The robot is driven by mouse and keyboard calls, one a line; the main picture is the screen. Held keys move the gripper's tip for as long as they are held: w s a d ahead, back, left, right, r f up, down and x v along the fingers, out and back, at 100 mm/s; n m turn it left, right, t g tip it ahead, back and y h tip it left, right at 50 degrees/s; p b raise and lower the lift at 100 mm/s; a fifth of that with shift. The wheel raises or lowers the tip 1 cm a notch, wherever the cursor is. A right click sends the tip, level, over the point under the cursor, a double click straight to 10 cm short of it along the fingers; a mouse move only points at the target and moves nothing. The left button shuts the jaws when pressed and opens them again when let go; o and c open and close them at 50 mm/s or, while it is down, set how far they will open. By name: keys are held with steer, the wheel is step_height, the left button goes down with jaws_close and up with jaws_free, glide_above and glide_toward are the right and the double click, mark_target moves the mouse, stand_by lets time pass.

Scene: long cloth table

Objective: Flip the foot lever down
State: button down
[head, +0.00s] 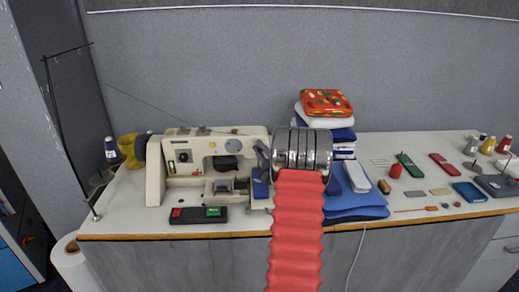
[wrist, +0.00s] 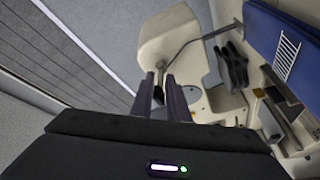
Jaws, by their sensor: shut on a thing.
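The cream sewing machine (head: 210,152) stands on the left part of the table. In the wrist view its cream body (wrist: 165,35) lies just beyond my fingers, turned on its side. A thin bent grey rod, apparently the foot lever (wrist: 205,37), runs along the machine towards my fingertips. My gripper (wrist: 158,77) is shut on a small dark end piece there, which seems to belong to this lever. The fingers hide most of that piece, so its exact shape cannot be told. In the head view my own arm hides the machine's right end and the lever does not show.
A dark box with a red and a green button (head: 198,214) lies before the machine. Folded blue cloth (head: 350,205) lies right of my arm, with a red patterned tin (head: 326,102) on the stack behind. A thread stand (head: 58,120) rises at left. Small tools cover the right side.

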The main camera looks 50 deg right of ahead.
steer(key=shift+f+n+t+h, duration=0.25)
steer(key=shift+n+t, duration=0.1)
steer(key=shift+t, duration=0.35)
steer(key=shift+f+n+t+h, duration=0.25)
steer(key=shift+n+t, duration=0.1)
steer(key=shift+t, duration=0.35)
steer(key=c, duration=1.8)
jaws_free()
steer(key=shift+c, duration=0.2)
steer(key=shift+s, duration=0.15)
steer(key=v, duration=0.7)
steer(key=shift+a+f, duration=0.1)
steer(key=shift+f, duration=0.05)
